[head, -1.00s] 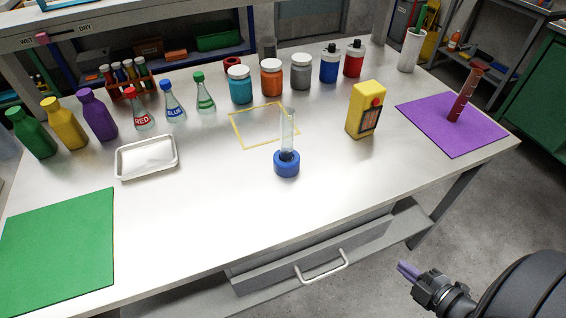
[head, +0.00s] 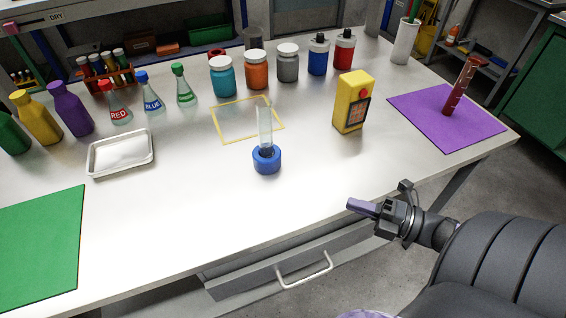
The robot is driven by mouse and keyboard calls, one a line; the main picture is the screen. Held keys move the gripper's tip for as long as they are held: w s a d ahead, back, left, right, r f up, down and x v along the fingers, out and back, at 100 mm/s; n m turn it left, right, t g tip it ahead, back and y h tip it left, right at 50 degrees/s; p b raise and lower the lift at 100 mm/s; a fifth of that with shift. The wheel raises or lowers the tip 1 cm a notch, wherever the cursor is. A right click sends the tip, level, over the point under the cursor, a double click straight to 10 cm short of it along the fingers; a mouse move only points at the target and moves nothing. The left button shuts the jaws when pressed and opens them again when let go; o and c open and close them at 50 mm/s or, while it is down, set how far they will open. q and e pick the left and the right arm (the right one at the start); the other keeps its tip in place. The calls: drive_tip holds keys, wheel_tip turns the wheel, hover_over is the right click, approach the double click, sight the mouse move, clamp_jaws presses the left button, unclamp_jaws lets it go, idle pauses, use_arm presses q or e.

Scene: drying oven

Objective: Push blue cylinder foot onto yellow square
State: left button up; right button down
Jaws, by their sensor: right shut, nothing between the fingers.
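The blue cylinder foot (head: 266,160) stands upright on the white table, with a clear glass cylinder (head: 264,125) rising from it. The yellow square (head: 222,138) is a thin outline on the table just behind the foot. The foot is outside the square, in front of its near edge; the glass overlaps that edge only in the picture. My right gripper (head: 362,207) is shut and empty, over the table's front edge, to the right of and nearer than the foot, apart from it. My left gripper is not in view.
A yellow device (head: 351,102) stands right of the square. Several jars, such as the orange-red one (head: 257,72), line the back. A white tray (head: 120,155) lies to the left. A purple mat (head: 420,107) with a red cylinder (head: 459,88) lies to the right. The table before the foot is clear.

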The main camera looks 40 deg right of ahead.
drive_tip(key=b, duration=0.2)
approach(267, 164)
drive_tip(key=a, duration=0.3)
drive_tip(key=shift+w+a, duration=0.25)
drive_tip(key=shift+a, duration=0.1)
drive_tip(key=w+b, duration=0.1)
drive_tip(key=w, duration=0.3)
drive_tip(key=shift+w+d+f+b, duration=0.1)
drive_tip(key=shift+w+d+b, duration=0.1)
drive_tip(key=shift+b, duration=0.2)
drive_tip(key=shift+w, duration=0.15)
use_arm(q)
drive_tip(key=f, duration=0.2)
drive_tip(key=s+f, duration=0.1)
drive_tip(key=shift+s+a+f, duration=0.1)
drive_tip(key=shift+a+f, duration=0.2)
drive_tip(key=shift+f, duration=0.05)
